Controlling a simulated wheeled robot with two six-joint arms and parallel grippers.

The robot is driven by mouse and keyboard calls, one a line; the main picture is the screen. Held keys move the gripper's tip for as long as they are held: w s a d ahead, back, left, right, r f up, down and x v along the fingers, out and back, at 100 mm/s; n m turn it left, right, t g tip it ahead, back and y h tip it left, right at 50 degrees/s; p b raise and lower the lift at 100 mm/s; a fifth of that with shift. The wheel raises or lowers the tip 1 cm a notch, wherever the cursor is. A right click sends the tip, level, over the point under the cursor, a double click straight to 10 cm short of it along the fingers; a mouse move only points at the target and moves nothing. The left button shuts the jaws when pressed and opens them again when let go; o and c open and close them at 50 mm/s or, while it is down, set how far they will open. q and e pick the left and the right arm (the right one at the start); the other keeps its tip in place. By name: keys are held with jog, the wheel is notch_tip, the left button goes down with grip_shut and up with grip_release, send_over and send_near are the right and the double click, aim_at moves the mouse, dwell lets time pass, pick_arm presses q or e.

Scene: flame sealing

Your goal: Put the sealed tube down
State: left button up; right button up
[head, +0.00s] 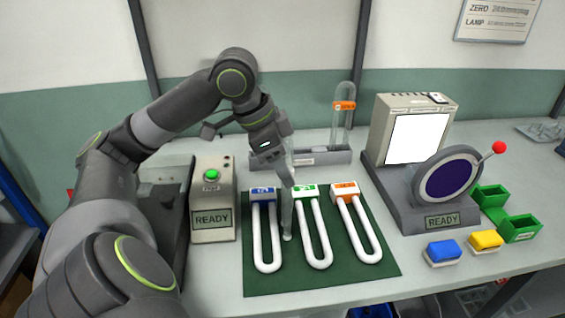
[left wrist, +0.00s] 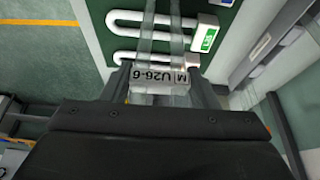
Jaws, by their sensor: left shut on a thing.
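My left gripper (head: 285,168) is shut on a clear glass tube (head: 287,215) that hangs upright over the green mat (head: 262,284). In the head view the tube shows edge-on, between the blue-capped and green-capped white U-shaped pieces. In the left wrist view the tube (left wrist: 178,40) shows two clear legs and a label reading "M U26-6", gripped between both fingers (left wrist: 160,88). I cannot tell whether its lower end touches the mat. My right gripper is not in view.
Blue-capped (head: 262,193), green-capped (head: 305,191) and orange-capped (head: 346,189) white U pieces lie on the mat. Behind stands a grey rack (head: 322,157) with an orange-tagged glass U tube (head: 343,120). READY machines stand left (head: 212,205) and right (head: 440,190). Blue (head: 442,252) and yellow (head: 485,240) blocks sit right.

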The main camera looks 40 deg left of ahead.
pick_arm(q)
jog(key=o, duration=1.4)
jog(key=shift+f, duration=0.1)
